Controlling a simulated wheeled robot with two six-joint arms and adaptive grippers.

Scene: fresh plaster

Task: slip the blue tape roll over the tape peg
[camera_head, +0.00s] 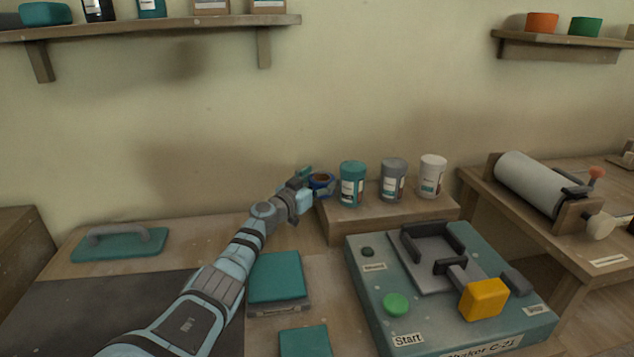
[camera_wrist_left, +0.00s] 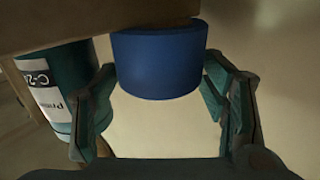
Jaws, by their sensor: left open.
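The blue tape roll (camera_head: 323,187), with a brown core, is at the left end of the wooden riser (camera_head: 390,212). My left gripper (camera_head: 309,182) is at the roll, its fingers open. In the left wrist view the plain blue side of the roll (camera_wrist_left: 158,65) shows between the two spread fingers (camera_wrist_left: 158,100), with gaps on the finger sides. The roll appears to stand on the riser; its contact is not clear. I cannot make out the tape peg in either view. My right gripper is not in view.
A teal can (camera_head: 352,185) stands just right of the roll, then a grey can (camera_head: 392,180) and a white can (camera_head: 432,176). A shaker machine (camera_head: 375,290) is in front. A teal trowel (camera_head: 120,245) lies at left. Shelves hang above.

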